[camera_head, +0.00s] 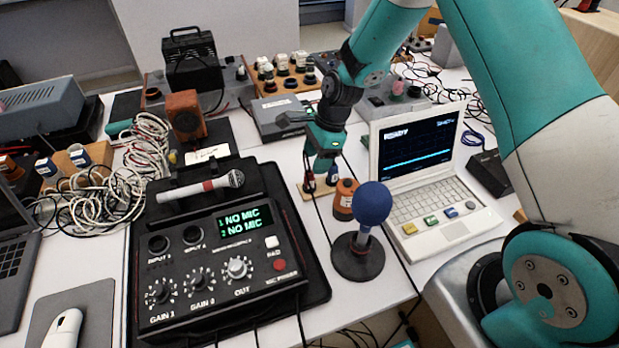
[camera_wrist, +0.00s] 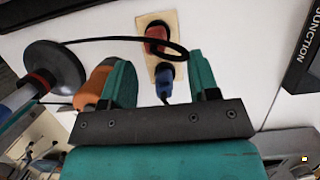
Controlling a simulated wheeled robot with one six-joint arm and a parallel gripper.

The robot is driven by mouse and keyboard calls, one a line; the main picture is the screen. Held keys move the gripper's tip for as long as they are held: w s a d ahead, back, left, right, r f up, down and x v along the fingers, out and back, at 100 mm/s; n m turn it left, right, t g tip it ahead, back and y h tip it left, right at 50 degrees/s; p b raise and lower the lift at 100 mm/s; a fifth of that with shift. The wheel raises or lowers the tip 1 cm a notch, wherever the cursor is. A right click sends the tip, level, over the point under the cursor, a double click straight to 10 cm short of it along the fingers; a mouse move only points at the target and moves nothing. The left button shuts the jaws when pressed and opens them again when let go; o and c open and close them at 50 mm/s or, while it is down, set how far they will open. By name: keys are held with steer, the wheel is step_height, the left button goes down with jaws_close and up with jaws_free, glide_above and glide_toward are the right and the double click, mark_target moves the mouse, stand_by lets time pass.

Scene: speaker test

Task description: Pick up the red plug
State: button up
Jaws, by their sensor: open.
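The red plug (camera_wrist: 155,39) stands in a small tan plate (camera_wrist: 167,20) beside a blue plug (camera_wrist: 164,76). A black cable loops across the red plug in the wrist view. In the head view the red plug (camera_head: 309,184) is small and partly hidden, just below and left of my gripper (camera_head: 322,168). The blue plug (camera_head: 333,176) shows to its right. My gripper (camera_wrist: 159,62) is open and empty. In the wrist view its fingers are on either side of the blue plug's column, and the red plug appears just beyond the fingertips.
An orange bottle-like object (camera_head: 346,200) stands close to the plate. A blue ball on a black stand (camera_head: 372,203) is nearer the front. A black mixer box (camera_head: 215,255) lies left and a white laptop (camera_head: 423,190) right. White table surface shows between them.

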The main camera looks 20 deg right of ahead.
mark_target(307, 178)
steer(key=shift+s+a+p+x, duration=0.15)
steer(key=shift+p+x, duration=0.15)
steer(key=shift+x, duration=1.25)
steer(key=shift+s+a+p+x, duration=0.15)
steer(key=shift+p+x, duration=0.1)
steer(key=shift+x, duration=1.3)
steer(key=c, duration=1)
